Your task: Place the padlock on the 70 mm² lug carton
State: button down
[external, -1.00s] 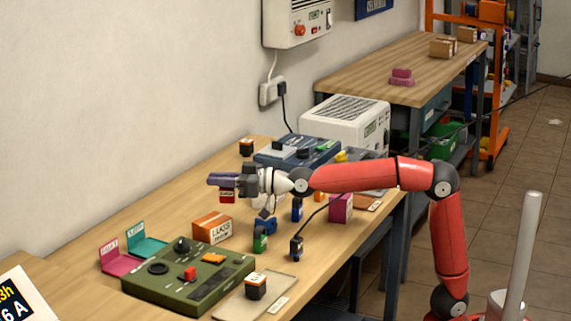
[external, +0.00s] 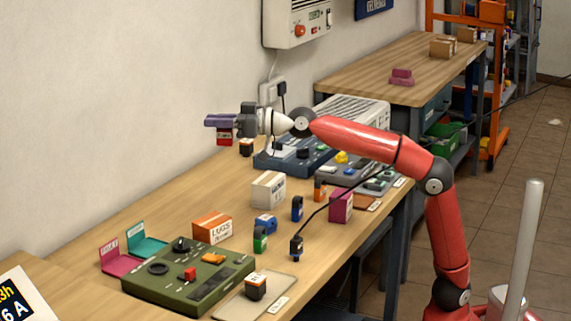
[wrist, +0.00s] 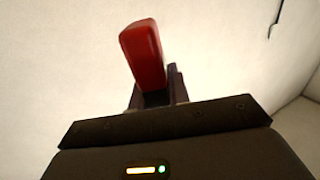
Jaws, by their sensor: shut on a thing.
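My gripper (external: 222,122) is high above the back of the workbench, near the wall, shut on a red padlock (external: 225,138) that hangs below the fingers. In the wrist view the red padlock (wrist: 143,53) stands out beyond the fingers against the pale wall; its shackle is hidden. An orange and white carton marked LUGS (external: 212,228) stands on the bench below, and a white carton (external: 268,190) stands behind it to the right. The size print is too small to read, so I cannot tell which is the 70 mm² one.
Green (external: 260,239) and blue (external: 297,208) padlock-like items and a magenta box (external: 340,206) stand right of the cartons. An olive control panel (external: 190,277) fills the front left. Blue-grey equipment (external: 290,155) lies at the back. Bare bench lies left of the white carton.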

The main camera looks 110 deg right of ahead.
aim_at(218, 143)
notch_tip(218, 143, down, 5)
jog(key=shift+s+f, duration=0.1)
jog(key=shift+d+f, duration=0.2)
jog(key=shift+f, duration=0.1)
jog(key=f+b, duration=0.6)
jog(key=f, duration=0.7)
jog(key=shift+a+f, duration=0.15)
jog(key=shift+a, duration=0.05)
jog(key=shift+f, duration=0.1)
jog(key=shift+f+b, duration=0.2)
jog(key=shift+b, duration=0.2)
jog(key=c, duration=1.3)
grip_release()
jog(key=shift+r, duration=0.1)
